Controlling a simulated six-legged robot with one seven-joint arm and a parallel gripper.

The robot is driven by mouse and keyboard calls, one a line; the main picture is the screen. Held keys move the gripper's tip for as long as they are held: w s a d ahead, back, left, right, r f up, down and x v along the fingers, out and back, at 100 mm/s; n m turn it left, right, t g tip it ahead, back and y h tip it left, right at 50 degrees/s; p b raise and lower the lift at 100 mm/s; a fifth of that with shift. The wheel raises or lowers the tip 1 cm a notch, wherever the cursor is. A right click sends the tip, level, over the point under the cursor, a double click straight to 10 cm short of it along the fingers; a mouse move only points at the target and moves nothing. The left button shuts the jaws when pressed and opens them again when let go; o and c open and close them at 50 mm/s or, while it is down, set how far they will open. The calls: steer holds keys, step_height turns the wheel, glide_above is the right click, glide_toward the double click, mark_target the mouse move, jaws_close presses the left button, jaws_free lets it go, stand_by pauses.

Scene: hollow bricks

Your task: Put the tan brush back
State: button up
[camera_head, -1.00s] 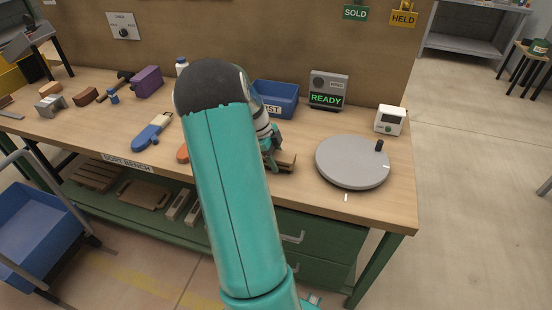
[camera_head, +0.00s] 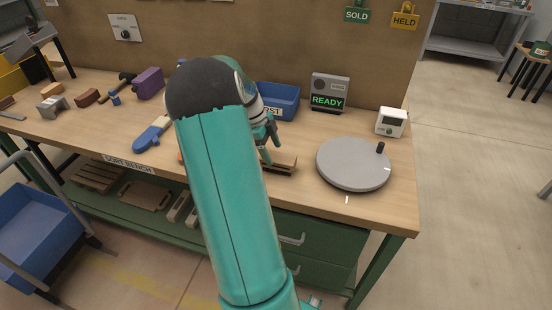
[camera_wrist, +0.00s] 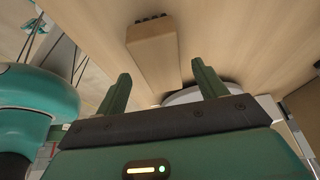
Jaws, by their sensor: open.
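The tan brush (camera_head: 281,163) lies on the bench, left of the grey turntable, with a dark underside. In the wrist view a tan block with dark tufts at one end (camera_wrist: 152,48) appears beyond the fingers; I take it for the brush. My gripper (camera_head: 267,150) is open, close above and beside the brush in the head view. In the wrist view its two green fingers (camera_wrist: 162,86) stand wide apart with nothing between their tips. I cannot tell whether a finger touches the brush. My arm hides part of the bench.
The grey round turntable (camera_head: 353,165) with a dark knob is at the right. Behind stand a blue bin (camera_head: 279,98), a READY display (camera_head: 329,93) and a white box (camera_head: 391,122). A blue-handled tool (camera_head: 152,134), a purple block (camera_head: 149,83) and brown pieces lie left.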

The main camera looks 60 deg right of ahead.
steer(key=v, duration=0.7)
steer(key=w+a+r+n+t, duration=0.25)
steer(key=a+n, duration=0.25)
steer(key=a, duration=0.4)
steer(key=w+a+r+n+t, duration=0.1)
steer(key=w+a+r+n, duration=0.25)
steer(key=a+n, duration=0.35)
steer(key=w+a+r+n+t, duration=0.2)
steer(key=a+r+n, duration=0.2)
steer(key=a, duration=0.6)
steer(key=s+a+r+n+t, duration=0.1)
steer(key=s+a+n, duration=0.3)
steer(key=a+n, duration=0.5)
steer(key=s+a+n+t, duration=0.3)
steer(key=s+a+n, duration=0.2)
steer(key=a+n, duration=0.4)
steer(key=a, duration=0.4)
steer(key=shift+a+r+y, duration=0.2)
steer(key=shift+r+y, duration=0.1)
steer(key=shift+r, duration=0.05)
steer(key=shift+t, duration=0.25)
